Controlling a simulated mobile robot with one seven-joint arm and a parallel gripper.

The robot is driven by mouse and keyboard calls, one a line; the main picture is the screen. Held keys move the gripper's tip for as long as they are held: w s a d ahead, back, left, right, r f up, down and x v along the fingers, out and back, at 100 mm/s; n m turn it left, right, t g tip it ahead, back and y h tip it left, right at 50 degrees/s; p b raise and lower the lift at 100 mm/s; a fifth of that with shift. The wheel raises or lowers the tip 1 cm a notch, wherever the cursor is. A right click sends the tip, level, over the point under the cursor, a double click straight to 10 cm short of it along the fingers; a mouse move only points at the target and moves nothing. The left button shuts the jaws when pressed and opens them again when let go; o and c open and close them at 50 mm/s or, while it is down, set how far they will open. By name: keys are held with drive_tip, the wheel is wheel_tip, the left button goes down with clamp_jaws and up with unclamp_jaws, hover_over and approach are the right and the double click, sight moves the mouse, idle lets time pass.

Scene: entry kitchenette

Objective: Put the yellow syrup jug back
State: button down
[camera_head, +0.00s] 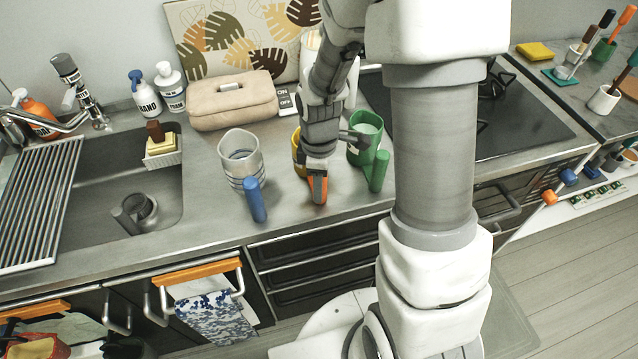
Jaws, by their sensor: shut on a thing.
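The yellow syrup jug (297,153) is on the counter, mostly hidden behind my gripper; only a strip of its yellow side shows. Its orange handle (319,190) points toward the front edge of the counter. My gripper (317,171) reaches down from above and is shut on this handle. I cannot tell whether the jug's base touches the counter. A clear jug with a blue handle (256,199) stands to the left. A green jug (378,170) stands close on the right, near the gripper.
A beige bag (232,100) and a leaf-patterned board (238,35) are behind the jugs. The sink (150,190) is left, with soap bottles behind it. A dark cooktop (520,115) is right, partly hidden by my arm. The counter's front strip is clear between the handles.

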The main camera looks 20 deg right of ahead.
drive_tip(key=c, duration=0.5)
unclamp_jaws()
drive_tip(key=shift+f, duration=0.1)
